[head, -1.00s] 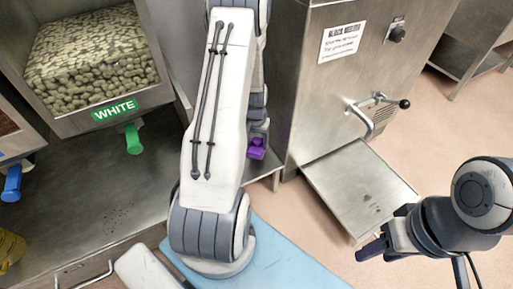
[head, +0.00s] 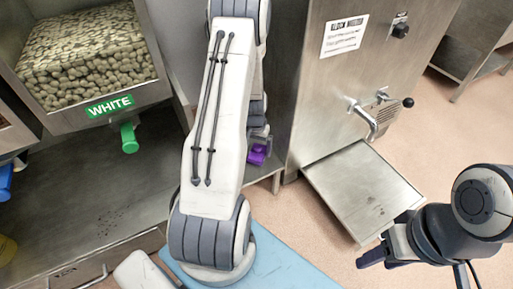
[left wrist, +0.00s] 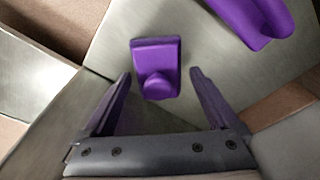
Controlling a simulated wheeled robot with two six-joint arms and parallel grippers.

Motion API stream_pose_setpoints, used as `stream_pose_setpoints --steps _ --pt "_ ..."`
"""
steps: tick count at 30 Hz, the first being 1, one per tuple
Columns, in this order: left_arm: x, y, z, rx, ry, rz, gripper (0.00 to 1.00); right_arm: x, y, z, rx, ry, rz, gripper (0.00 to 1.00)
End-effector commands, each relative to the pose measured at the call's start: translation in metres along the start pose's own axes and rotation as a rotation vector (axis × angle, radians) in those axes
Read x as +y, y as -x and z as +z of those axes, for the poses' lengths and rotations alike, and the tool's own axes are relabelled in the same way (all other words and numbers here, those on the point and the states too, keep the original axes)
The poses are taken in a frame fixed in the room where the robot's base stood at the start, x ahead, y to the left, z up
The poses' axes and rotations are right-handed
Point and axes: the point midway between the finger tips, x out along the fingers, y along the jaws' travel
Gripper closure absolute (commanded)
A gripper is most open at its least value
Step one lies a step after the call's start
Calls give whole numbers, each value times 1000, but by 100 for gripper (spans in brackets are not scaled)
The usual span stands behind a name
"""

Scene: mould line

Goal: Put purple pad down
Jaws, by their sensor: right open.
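A purple pad (left wrist: 155,68), a flat block with a rounded knob, sits on a grey metal surface in the left wrist view. My left gripper (left wrist: 160,76) is open, with one finger on each side of the pad's near end and visible gaps between. In the head view my left arm hides most of that gripper; a purple piece (head: 258,156) shows just right of the arm. A second, larger purple thing (left wrist: 260,18) is cut off at the top right of the wrist view. My right gripper (head: 374,256) is open and empty at the right.
A steel machine (head: 345,80) with a lever tap (head: 368,117) and a low metal plate (head: 362,190) stands right of my left arm. A light blue surface (head: 285,262) lies below.

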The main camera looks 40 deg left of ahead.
Motion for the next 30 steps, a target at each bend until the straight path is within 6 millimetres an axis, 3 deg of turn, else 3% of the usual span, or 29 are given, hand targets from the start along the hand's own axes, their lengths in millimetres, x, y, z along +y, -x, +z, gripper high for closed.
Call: stream_pose_setpoints --steps 8,22,30 --pt "0 5 -1 1 0 0 6 0 3 0 0 0 0 50" --pt "0 75 -1 0 1 0 6 -4 49 -3 0 0 0 50" --pt "0 78 0 -1 1 0 6 -4 50 -3 0 0 0 50"
